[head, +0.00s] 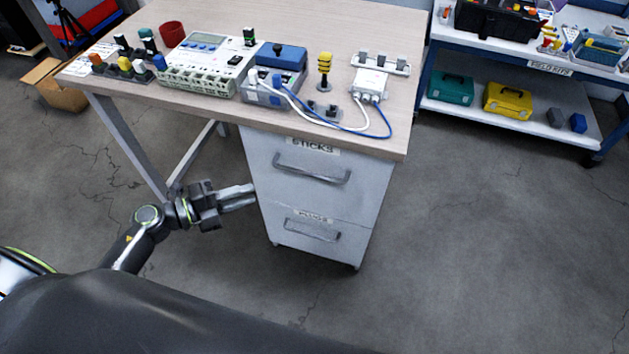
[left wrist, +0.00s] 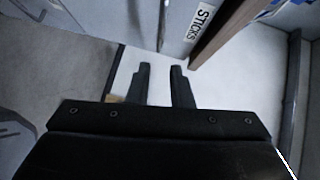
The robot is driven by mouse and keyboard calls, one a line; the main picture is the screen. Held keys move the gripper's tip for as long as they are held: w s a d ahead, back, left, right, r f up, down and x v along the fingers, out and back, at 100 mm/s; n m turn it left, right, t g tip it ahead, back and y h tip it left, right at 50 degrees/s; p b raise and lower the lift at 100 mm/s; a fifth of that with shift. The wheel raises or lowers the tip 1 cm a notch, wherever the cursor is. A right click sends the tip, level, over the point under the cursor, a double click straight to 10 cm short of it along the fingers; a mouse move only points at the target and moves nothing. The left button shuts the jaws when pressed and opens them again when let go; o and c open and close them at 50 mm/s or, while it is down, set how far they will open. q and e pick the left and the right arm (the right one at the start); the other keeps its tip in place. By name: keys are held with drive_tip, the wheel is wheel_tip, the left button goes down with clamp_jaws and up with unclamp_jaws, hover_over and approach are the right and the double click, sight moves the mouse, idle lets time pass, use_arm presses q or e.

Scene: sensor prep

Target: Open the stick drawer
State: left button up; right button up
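The drawer labelled STICKS (head: 285,184) is the upper drawer of a grey cabinet under the table, and it looks closed. Its bar handle (head: 312,176) runs across the front below the label. My left gripper (head: 254,193) is in front and to the left of the cabinet, lower than the handle and apart from it. In the left wrist view its two fingers (left wrist: 159,78) stand apart with nothing between them, and the STICKS label (left wrist: 200,20) shows beyond them. My right gripper is not in view.
A lower drawer with its own handle (head: 312,231) is below. The wooden table (head: 225,112) overhangs the cabinet and carries a meter box (head: 205,66), cables and small parts. A blue shelf cart (head: 520,118) stands at the right. The floor in front is clear.

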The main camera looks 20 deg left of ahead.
sight(310, 173)
use_arm(q)
drive_tip(key=x, duration=1.6)
drive_tip(key=shift+w+d, duration=0.2)
drive_tip(key=shift+w, duration=0.15)
clamp_jaws()
